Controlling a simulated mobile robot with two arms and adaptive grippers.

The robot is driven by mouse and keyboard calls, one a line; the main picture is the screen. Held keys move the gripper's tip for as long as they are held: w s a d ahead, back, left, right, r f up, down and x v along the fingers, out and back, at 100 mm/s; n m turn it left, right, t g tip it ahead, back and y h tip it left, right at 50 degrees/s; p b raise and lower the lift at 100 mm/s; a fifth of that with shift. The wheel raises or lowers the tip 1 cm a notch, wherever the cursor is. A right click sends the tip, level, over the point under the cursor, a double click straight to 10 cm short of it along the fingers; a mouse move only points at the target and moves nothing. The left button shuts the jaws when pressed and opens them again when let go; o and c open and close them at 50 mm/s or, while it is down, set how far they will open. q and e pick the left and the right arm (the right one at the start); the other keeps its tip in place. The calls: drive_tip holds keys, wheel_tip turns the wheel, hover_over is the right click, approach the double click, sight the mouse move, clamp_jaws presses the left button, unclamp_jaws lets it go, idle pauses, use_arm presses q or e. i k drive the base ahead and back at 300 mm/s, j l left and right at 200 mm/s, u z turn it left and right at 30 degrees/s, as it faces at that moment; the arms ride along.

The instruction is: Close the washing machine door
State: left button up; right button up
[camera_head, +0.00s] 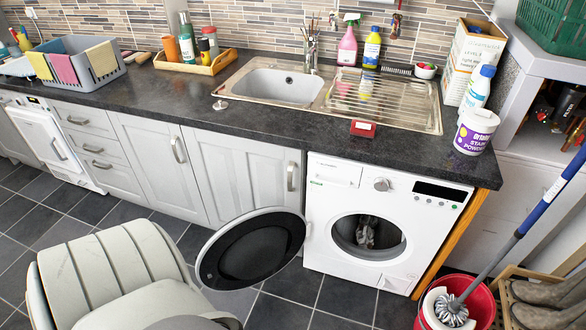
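The white washing machine (338,196) stands under the dark worktop, right of centre. Its round door (250,255), with a dark centre and a pale rim, is open. It is attached at the left of the opening and swung out to the left, in front of the grey cupboards. The round opening (368,237) is uncovered, and something greyish shows inside the drum. Neither of my grippers is in view, so I cannot tell their state or where they are relative to the door.
A red bucket (480,301) with a blue-handled mop (540,208) stands right of the machine, beside a wooden crate with boots (548,294). Grey cupboards (238,171) lie behind the open door. Dark tiled floor (342,297) is clear in front of the machine.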

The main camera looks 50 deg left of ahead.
sight(254, 247)
drive_tip(key=j+z, duration=0.15)
drive_tip(key=j, duration=0.35)
drive_tip(key=k+j+z, duration=0.15)
drive_tip(key=j, duration=0.3)
drive_tip(key=k+j+z, duration=0.15)
drive_tip(key=j, duration=0.35)
drive_tip(key=j+z, duration=0.15)
drive_tip(key=j, duration=0.35)
drive_tip(key=k+j, duration=0.1)
drive_tip(key=j, duration=0.25)
drive_tip(key=k+j, duration=0.15)
drive_tip(key=j, duration=0.25)
drive_tip(key=k+j, duration=0.1)
drive_tip(key=j, duration=0.25)
drive_tip(key=k+j, duration=0.15)
drive_tip(key=j, duration=0.2)
drive_tip(key=k+j, duration=0.1)
drive_tip(key=j, duration=0.25)
drive_tip(key=k+j, duration=0.15)
drive_tip(key=j, duration=0.25)
